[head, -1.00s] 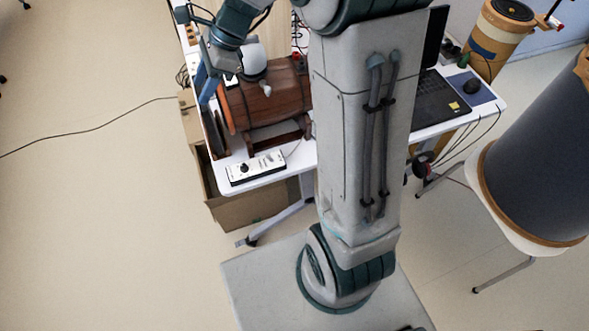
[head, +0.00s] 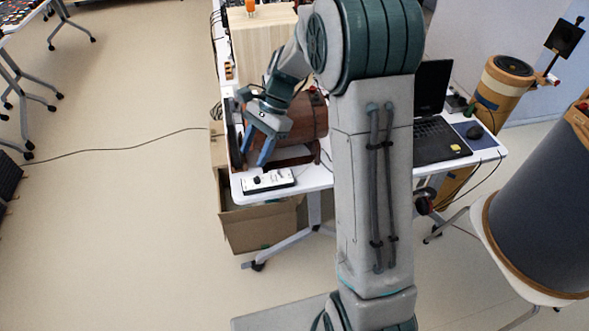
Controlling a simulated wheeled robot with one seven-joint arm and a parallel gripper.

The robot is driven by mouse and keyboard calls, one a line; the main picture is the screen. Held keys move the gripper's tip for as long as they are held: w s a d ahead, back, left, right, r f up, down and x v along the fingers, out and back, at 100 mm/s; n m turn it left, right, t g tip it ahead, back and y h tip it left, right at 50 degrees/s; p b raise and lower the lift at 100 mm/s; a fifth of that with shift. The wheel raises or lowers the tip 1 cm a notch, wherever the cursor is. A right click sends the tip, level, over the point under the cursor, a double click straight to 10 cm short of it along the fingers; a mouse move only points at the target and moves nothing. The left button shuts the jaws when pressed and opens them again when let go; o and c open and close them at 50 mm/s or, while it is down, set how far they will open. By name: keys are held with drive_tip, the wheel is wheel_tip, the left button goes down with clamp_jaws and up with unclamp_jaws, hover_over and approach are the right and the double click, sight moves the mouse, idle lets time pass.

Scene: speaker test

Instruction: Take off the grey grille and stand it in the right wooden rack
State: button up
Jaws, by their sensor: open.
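A brown wooden barrel-shaped speaker (head: 308,118) lies on its side in a cradle on the white table. My gripper (head: 256,157) is open, its two blue fingers pointing down at the speaker's left end, in front of its face. I see nothing between the fingers, and I cannot tell whether they touch the speaker. The gripper and wrist hide most of the left end, so I cannot make out the grey grille. A dark upright thing (head: 235,138) stands at the table's left edge; I cannot tell what it is. I cannot make out the right wooden rack.
A white box with a black knob (head: 268,181) lies at the table's (head: 318,178) front edge. A pale wooden box (head: 262,45) stands behind. A laptop (head: 440,138) is to the right. A cardboard box (head: 258,225) sits under the table. The floor at left is mostly clear.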

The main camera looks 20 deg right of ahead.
drive_tip(key=w+d+f+n+g+h+p, duration=0.1)
drive_tip(key=d+f+n+g+h, duration=0.2)
drive_tip(key=d+f+n+h, duration=0.2)
drive_tip(key=shift+d+f+n+g+h+p, duration=0.4)
drive_tip(key=shift+d+f+n, duration=1.55)
drive_tip(key=shift+n, duration=1.65)
drive_tip(key=s+r+t, duration=0.4)
drive_tip(key=s+r, duration=0.3)
drive_tip(key=r, duration=0.2)
drive_tip(key=s+r+t, duration=0.3)
drive_tip(key=s+r, duration=0.4)
drive_tip(key=r, duration=0.3)
drive_tip(key=s+t, duration=0.3)
drive_tip(key=s, duration=0.4)
drive_tip(key=shift+s+r+t, duration=0.3)
drive_tip(key=shift+r+t, duration=0.1)
